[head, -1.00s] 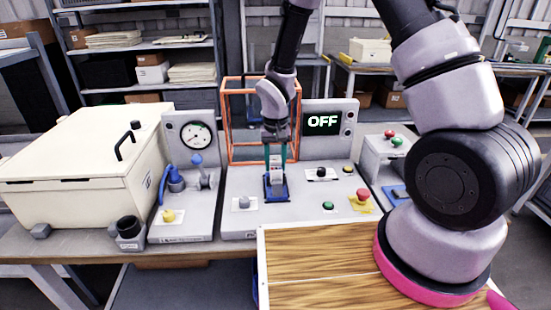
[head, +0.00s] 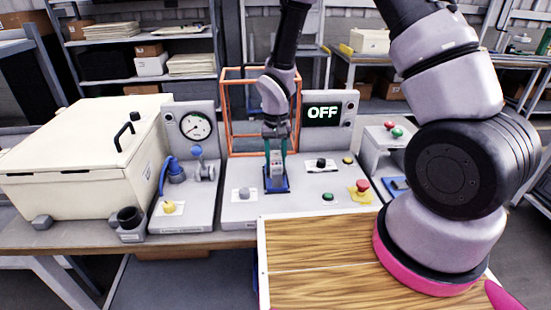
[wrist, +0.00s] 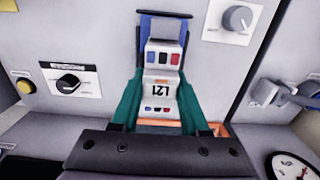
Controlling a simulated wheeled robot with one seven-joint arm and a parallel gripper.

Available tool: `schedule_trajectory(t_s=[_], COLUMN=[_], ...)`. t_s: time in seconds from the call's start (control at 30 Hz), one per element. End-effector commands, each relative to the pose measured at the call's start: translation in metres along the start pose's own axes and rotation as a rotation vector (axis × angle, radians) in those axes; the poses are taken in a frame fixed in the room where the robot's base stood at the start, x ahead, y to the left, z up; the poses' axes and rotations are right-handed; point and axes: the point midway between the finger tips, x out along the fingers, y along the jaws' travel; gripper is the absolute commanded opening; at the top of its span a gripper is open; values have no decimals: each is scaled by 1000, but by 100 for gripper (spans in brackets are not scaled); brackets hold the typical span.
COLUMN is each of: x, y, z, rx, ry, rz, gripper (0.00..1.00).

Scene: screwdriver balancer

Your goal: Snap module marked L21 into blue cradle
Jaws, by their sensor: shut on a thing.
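In the head view my gripper (head: 276,160) points down with the module (head: 277,171) at the blue cradle (head: 276,191) on the grey console. In the wrist view the blue cradle (wrist: 143,32) shows around the module's far end. The module's underside is hidden, so I cannot tell whether it is fully seated.
An orange wire frame (head: 229,110) and a display reading OFF (head: 322,115) stand behind the cradle. A black knob (head: 320,163), a grey knob (head: 243,193) and a red button (head: 362,186) are close by. A gauge panel (head: 190,140) and cream box (head: 80,160) stand left.

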Motion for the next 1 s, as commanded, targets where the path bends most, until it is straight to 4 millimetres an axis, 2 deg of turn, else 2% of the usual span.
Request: schedule_trajectory(t_s=[1.0], x=[9], y=[0], z=[0], rx=[0], ry=[0], rz=[0], gripper=[0])
